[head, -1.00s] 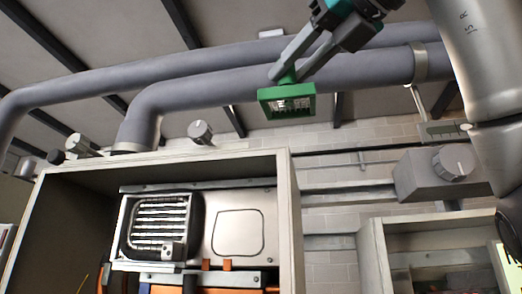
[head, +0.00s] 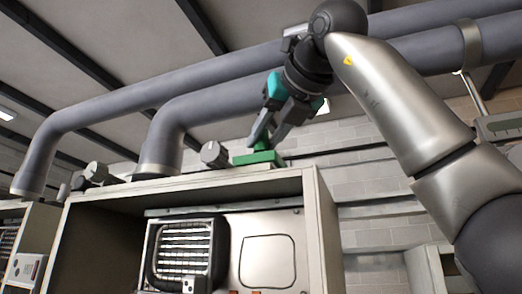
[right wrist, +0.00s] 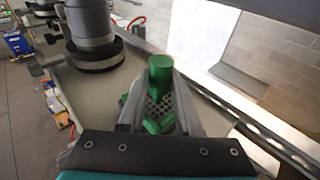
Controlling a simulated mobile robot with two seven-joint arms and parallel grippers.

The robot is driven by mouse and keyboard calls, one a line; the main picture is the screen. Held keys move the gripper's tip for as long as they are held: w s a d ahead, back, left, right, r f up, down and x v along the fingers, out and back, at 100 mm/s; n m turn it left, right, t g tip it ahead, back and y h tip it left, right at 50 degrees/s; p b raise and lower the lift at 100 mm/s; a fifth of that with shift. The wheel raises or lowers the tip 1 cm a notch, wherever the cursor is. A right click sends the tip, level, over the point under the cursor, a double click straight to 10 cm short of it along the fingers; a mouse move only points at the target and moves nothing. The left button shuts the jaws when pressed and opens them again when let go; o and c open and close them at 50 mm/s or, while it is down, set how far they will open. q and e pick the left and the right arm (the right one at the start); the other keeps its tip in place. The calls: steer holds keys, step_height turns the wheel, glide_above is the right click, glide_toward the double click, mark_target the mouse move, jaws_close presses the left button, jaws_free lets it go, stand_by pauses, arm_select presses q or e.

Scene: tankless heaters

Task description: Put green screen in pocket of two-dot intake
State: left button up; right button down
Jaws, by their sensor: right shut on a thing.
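My right gripper (head: 265,135) is shut on the green screen (head: 258,158), by its upright green handle. In the head view the screen is at the top edge of the open heater cabinet (head: 318,225); I cannot tell whether it touches the top. In the right wrist view the screen's handle (right wrist: 161,75) stands between the fingers, with a perforated grey mesh and green frame parts below it. My left gripper is not in view.
Large grey ducts (head: 225,98) run above and behind the cabinet; one comes down to its top. Grey knob-like fittings (head: 214,154) stand along the top edge. A black-framed coil unit (head: 186,252) is inside. Another cabinet (head: 35,235) stands at the left.

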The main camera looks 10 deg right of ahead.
mark_target(261, 161)
steer(key=shift+w+a, duration=0.15)
steer(key=shift+w, duration=0.55)
steer(key=f, duration=0.2)
steer(key=shift+w+f+b, duration=0.3)
steer(key=shift+w+f, duration=0.05)
steer(key=shift+f, duration=0.45)
steer(key=shift+s+f, duration=0.1)
steer(key=c, duration=1)
jaws_free()
steer(key=shift+f, duration=0.1)
steer(key=shift+c, duration=0.2)
steer(key=o, duration=0.4)
steer(key=shift+o, duration=0.2)
